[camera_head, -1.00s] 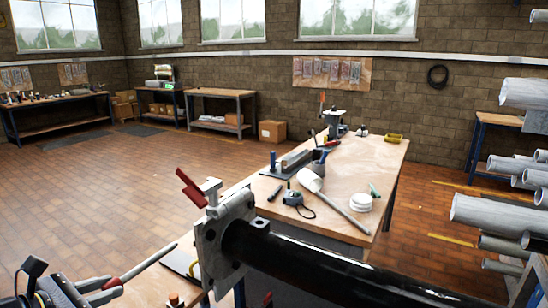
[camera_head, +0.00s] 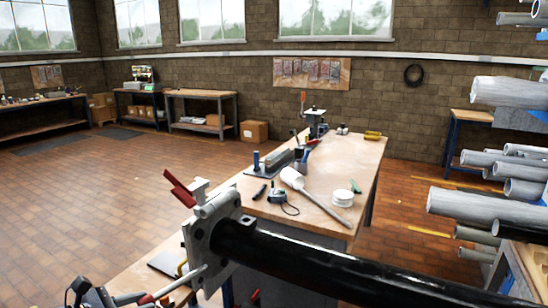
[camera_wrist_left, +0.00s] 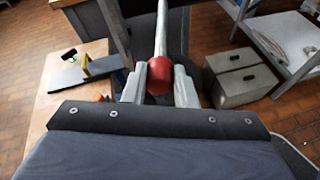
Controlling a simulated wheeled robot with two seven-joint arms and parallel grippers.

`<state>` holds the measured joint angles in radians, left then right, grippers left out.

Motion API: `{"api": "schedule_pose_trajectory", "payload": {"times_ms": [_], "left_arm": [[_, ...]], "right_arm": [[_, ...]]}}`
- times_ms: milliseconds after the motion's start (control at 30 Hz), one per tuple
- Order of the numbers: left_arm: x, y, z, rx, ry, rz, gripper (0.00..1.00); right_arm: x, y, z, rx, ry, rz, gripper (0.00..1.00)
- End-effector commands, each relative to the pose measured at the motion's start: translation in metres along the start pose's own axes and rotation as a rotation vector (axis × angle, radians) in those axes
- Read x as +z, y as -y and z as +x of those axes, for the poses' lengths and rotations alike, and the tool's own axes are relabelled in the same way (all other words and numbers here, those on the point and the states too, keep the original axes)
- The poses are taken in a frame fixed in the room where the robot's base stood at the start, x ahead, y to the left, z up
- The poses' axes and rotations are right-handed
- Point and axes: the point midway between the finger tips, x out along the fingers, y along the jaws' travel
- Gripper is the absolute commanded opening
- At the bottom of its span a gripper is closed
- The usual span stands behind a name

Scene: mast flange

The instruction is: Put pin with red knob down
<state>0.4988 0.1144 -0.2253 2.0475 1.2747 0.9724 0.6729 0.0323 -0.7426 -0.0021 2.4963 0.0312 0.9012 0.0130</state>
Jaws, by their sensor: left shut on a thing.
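The pin with the red knob is in my left gripper (camera_head: 134,299), at the lower left of the head view. Its grey shaft (camera_head: 178,283) points up and right, and its tip overlaps the lower part of the pale flange (camera_head: 203,228). I cannot tell whether the tip touches the flange or is in a hole. In the left wrist view the red knob (camera_wrist_left: 160,76) sits between the two fingers, with the shaft (camera_wrist_left: 161,28) pointing away. The flange is on the end of a black mast tube (camera_head: 330,262). My right gripper is not in view.
A red-handled clamp (camera_head: 180,191) stands on top of the flange. A wooden bench (camera_head: 325,165) with tools lies behind. A dark plate with a yellow piece (camera_wrist_left: 87,70) rests on a bench at left in the wrist view. Grey pipes (camera_head: 485,207) are racked at right.

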Motion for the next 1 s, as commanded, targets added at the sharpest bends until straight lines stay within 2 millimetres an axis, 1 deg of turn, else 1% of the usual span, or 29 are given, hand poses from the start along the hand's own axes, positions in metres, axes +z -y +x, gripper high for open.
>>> {"api": "schedule_pose_trajectory", "payload": {"times_ms": [33,67,100,167,200,300,400,500,600,867,1000], "left_arm": [[-0.007,0.007,0.020,-0.048,0.006,0.006,0.00],[-0.012,0.012,0.032,-0.074,0.011,0.014,0.00],[-0.018,0.019,0.048,-0.108,0.018,0.029,0.00],[-0.028,0.031,0.071,-0.156,0.028,0.050,0.00],[-0.034,0.040,0.085,-0.185,0.034,0.061,0.00],[-0.048,0.061,0.115,-0.246,0.046,0.090,0.00],[-0.058,0.079,0.135,-0.286,0.054,0.111,0.00],[-0.064,0.091,0.148,-0.310,0.060,0.123,0.00],[-0.067,0.097,0.153,-0.320,0.062,0.131,0.00],[-0.066,0.098,0.155,-0.307,0.060,0.130,0.00],[-0.060,0.099,0.158,-0.245,0.049,0.111,0.00]], "right_arm": [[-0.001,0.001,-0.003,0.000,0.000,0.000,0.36],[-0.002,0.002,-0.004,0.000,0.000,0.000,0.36],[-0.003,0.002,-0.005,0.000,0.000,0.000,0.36],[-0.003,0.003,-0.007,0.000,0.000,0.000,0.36],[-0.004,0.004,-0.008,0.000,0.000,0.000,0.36],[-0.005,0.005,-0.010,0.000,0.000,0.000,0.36],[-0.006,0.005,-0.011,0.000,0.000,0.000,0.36],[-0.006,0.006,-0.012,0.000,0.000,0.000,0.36],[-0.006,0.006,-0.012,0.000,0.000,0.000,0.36],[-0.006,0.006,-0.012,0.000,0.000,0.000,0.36],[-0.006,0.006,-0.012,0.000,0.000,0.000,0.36]]}}
